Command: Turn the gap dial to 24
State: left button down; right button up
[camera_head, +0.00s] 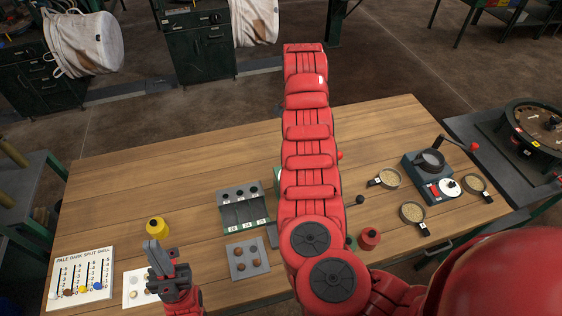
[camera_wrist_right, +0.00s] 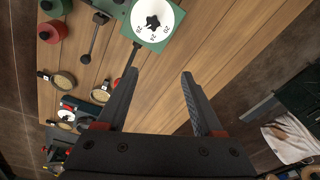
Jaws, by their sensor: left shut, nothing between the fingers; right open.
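A round white dial (camera_wrist_right: 152,20) with a black knob and small printed numbers sits on a green box (camera_wrist_right: 167,43) at the top of the right wrist view. I cannot tell its setting. My right gripper (camera_wrist_right: 160,76) is open and empty, with the dial beyond its fingertips and apart from them. In the head view my right arm covers most of the green box (camera_head: 279,174), and the right gripper cannot be made out.
A black-knobbed lever (camera_wrist_right: 93,35) stands near the green box.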

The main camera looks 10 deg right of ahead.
jog(key=shift+g+y, duration=0.4)
jog(key=shift+g, duration=0.2)
jog(key=f, duration=0.4)
jog(key=s+a+f+b, duration=0.1)
jog(key=f, duration=0.4)
jog(key=s+a+f+b, duration=0.1)
jog(key=f, duration=0.3)
jog(key=shift+s+f, duration=0.1)
jog(key=shift+f, duration=0.15)
jog(key=shift+f+p, duration=0.5)
jog(key=shift+f, duration=0.85)
grip_shut()
